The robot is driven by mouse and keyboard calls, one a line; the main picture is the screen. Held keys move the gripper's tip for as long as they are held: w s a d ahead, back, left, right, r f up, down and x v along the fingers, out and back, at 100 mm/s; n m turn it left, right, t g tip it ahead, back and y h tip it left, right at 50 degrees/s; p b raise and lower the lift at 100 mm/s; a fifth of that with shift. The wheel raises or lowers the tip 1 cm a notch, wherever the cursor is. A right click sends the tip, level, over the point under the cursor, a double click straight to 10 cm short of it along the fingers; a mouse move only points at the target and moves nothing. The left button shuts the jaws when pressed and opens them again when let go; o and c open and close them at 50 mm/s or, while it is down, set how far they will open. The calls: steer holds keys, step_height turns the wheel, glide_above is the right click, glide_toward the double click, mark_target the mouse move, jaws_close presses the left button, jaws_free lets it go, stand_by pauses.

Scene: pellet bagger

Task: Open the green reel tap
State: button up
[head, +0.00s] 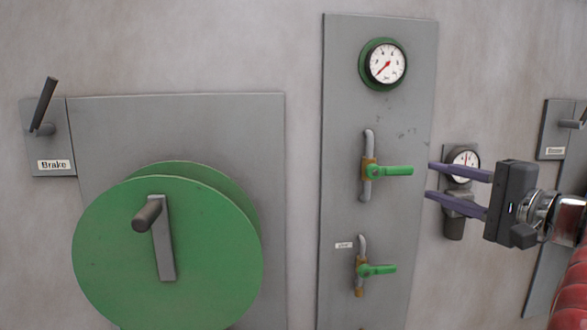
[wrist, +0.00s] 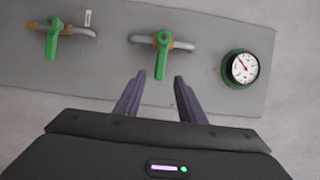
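Two taps with green lever handles sit on a grey panel (head: 341,110). The upper tap (head: 391,171) has a brass body on a vertical grey pipe, and its lever points right, across the pipe. The lower tap (head: 378,269) has its lever the same way. A small label beside it is too small to read. My gripper (head: 430,181) is open and empty, just right of the upper lever's tip. In the wrist view the upper lever (wrist: 161,62) points toward the gap between my fingertips (wrist: 159,80), apart from both. The lower tap (wrist: 52,45) is at left.
A green-rimmed gauge (head: 383,64) sits above the taps; it is at right in the wrist view (wrist: 243,68). A big green reel (head: 110,245) with a crank and a brake lever (head: 44,103) are at left. Another gauge (head: 465,160) is behind my fingers.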

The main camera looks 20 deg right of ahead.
mark_target(401, 173)
steer(key=w, duration=0.7)
steer(key=w+a, duration=0.1)
steer(key=w, duration=0.2)
steer(key=shift+w, duration=0.3)
jaws_close()
steer(key=shift+f, duration=0.1)
steer(key=shift+a, duration=0.25)
steer(key=shift+d, duration=0.15)
